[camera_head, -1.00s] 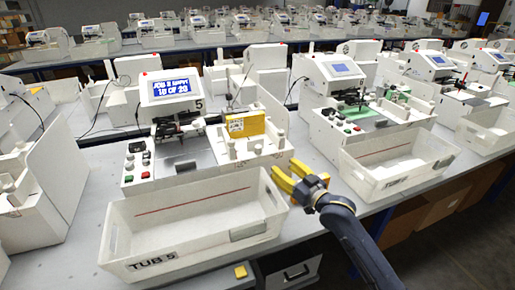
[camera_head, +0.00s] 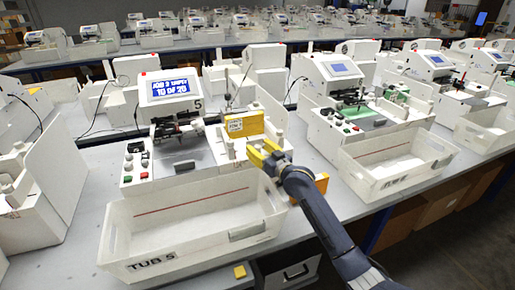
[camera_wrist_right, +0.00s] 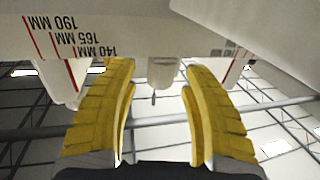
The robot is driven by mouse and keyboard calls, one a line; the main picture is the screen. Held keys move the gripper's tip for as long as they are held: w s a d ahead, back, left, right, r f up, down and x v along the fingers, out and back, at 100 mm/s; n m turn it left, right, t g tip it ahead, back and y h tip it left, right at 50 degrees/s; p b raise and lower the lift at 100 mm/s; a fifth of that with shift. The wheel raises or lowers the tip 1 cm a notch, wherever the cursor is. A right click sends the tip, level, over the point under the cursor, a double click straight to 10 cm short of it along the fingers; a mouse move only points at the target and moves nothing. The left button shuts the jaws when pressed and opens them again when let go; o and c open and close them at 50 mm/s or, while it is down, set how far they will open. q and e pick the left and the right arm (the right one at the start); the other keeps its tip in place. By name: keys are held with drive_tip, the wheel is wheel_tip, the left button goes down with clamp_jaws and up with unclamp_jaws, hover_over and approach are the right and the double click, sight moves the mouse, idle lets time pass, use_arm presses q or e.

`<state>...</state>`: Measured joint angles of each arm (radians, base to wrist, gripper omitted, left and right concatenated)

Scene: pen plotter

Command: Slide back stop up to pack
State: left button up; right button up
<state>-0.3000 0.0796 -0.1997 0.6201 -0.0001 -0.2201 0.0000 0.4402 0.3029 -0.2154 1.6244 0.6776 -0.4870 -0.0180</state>
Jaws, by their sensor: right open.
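The yellow pack (camera_head: 244,124) stands upright on the white feed tray at the right of the plotter marked 5 (camera_head: 173,112). My right gripper (camera_head: 262,152) is open, just in front of the pack and over the tray's front. In the right wrist view, a white rounded knob (camera_wrist_right: 163,71) shows between the open yellow fingers, apart from both. It may belong to the back stop; I cannot tell for sure. The fingers and pack hide much of the tray in the head view. My left gripper is not in view.
A millimetre scale (camera_wrist_right: 75,42) shows upside down in the wrist view. An orange piece (camera_head: 321,183) lies right of the tub. Another plotter (camera_head: 345,95) and tub stand to the right.

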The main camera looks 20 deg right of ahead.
drive_tip(key=shift+w+a, duration=0.1)
drive_tip(key=shift+w, duration=0.25)
clamp_jaws()
idle(0.3)
